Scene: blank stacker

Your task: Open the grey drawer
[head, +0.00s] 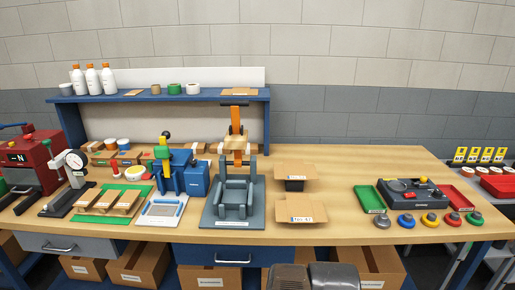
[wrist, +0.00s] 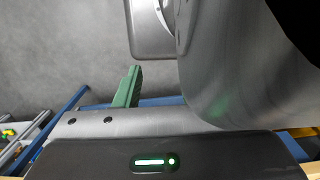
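The grey drawer (head: 90,246) is under the left part of the workbench in the head view. Its front looks flush with the bench, and its silver bar handle (head: 58,249) faces me. The wrist view is filled mostly by grey and dark metal housings with a green light, which seem to be my own body, over a grey floor. The drawer cannot be made out in the wrist view.
A blue drawer (head: 190,254) with its own handle sits right of the grey one. Cardboard boxes (head: 142,264) stand below the bench. The wooden bench top (head: 335,200) carries a grey fixture (head: 233,203), a blue press (head: 183,176) and trays. Dark rounded parts, probably mine, show at the bottom edge.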

